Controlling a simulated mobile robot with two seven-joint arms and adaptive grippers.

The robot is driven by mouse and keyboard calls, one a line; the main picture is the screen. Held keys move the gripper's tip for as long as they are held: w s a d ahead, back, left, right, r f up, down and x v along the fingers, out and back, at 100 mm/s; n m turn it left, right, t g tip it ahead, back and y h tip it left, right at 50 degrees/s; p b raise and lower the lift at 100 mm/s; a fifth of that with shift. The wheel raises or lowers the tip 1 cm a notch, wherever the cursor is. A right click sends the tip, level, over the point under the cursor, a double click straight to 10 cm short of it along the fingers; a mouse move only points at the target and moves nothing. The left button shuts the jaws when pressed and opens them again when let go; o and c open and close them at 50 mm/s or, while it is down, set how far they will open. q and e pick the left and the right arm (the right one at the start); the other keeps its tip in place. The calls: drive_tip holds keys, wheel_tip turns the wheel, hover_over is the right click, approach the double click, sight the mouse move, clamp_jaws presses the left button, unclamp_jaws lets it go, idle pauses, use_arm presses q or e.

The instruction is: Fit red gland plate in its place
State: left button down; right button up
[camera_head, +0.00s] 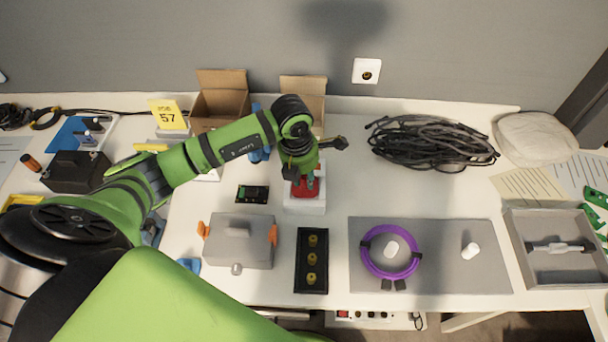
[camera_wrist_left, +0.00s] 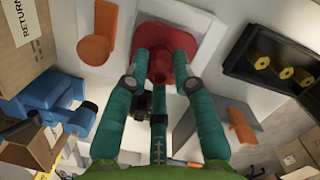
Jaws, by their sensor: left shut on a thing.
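The red gland plate (camera_head: 306,187) is in my left gripper (camera_head: 305,178), over a white block (camera_head: 305,207) behind the black tray. In the left wrist view, the teal fingers (camera_wrist_left: 160,68) are shut on the raised middle of the red plate (camera_wrist_left: 160,28), with one finger on each side. The plate's rounded flange lies beyond the fingertips. I cannot tell whether the plate touches the white block, as the gripper hides part of it. My right gripper is not in view.
A grey box (camera_head: 238,250) with orange latches stands front left of the block. A black tray (camera_head: 311,284) with yellow glands lies in front. A small circuit board (camera_head: 252,194) is at left. A grey mat (camera_head: 440,275) bears a purple coil (camera_head: 366,262). Black cable (camera_head: 430,145) lies behind.

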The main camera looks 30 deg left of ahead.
use_arm(q)
drive_tip(key=shift+f+b, duration=0.35)
drive_tip(key=shift+f, duration=0.1)
drive_tip(key=c, duration=1)
unclamp_jaws()
drive_tip(key=shift+o, duration=0.2)
drive_tip(key=shift+r, duration=0.1)
wheel_tip(320, 180, up, 12)
drive_tip(key=s, duration=0.1)
drive_tip(key=shift+s+a, duration=0.25)
drive_tip(key=shift+a, duration=0.05)
